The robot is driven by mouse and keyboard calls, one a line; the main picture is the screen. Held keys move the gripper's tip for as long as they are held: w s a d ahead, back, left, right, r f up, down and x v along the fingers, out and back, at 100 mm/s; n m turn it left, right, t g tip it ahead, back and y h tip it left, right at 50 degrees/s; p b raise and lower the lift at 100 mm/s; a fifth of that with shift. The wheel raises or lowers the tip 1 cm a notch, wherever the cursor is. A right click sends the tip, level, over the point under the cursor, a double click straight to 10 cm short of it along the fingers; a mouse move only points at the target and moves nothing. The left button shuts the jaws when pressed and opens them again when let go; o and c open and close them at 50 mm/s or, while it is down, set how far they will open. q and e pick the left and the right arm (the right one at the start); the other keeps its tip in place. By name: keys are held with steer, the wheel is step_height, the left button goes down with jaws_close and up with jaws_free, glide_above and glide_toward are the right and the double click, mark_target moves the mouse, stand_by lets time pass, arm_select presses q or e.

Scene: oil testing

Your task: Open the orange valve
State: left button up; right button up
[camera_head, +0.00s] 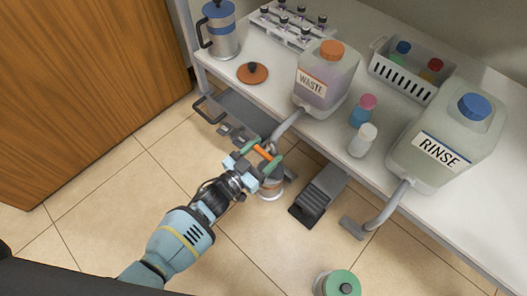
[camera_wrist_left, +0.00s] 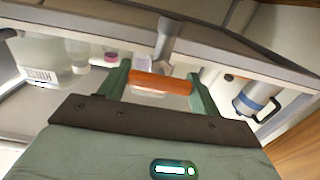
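The orange valve (camera_head: 263,153) is a short orange handle on the grey pipe (camera_head: 289,124) running down from the WASTE jug (camera_head: 326,77). My left gripper (camera_head: 258,156) is at the valve, below the shelf's front edge. In the left wrist view the orange valve (camera_wrist_left: 160,83) lies crosswise between the two green fingers of the left gripper (camera_wrist_left: 160,85). Its ends appear to meet both fingers, so the gripper looks shut on it. The valve body behind the handle is partly hidden. My right gripper is in neither view.
The white shelf (camera_head: 478,205) holds a RINSE jug (camera_head: 449,138) with its own pipe, a white basket (camera_head: 411,70), small bottles and a French press (camera_head: 220,32). A container (camera_head: 271,188) stands below the valve, near a dark pedal (camera_head: 318,195). A green-lidded container (camera_head: 338,284) stands on open floor.

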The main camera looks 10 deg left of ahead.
mark_target(261, 155)
arm_select(q)
steer(key=c, duration=0.4)
steer(key=shift+o, duration=0.2)
steer(key=shift+n+p, duration=0.4)
steer(key=shift+n, duration=1)
steer(key=o, duration=1)
steer(key=shift+s+a, duration=0.15)
steer(key=shift+s, duration=0.05)
steer(key=p+v, duration=0.2)
steer(key=v, duration=0.4)
steer(key=shift+p, duration=0.35)
steer(key=shift+s+a, duration=0.4)
steer(key=shift+s, duration=0.1)
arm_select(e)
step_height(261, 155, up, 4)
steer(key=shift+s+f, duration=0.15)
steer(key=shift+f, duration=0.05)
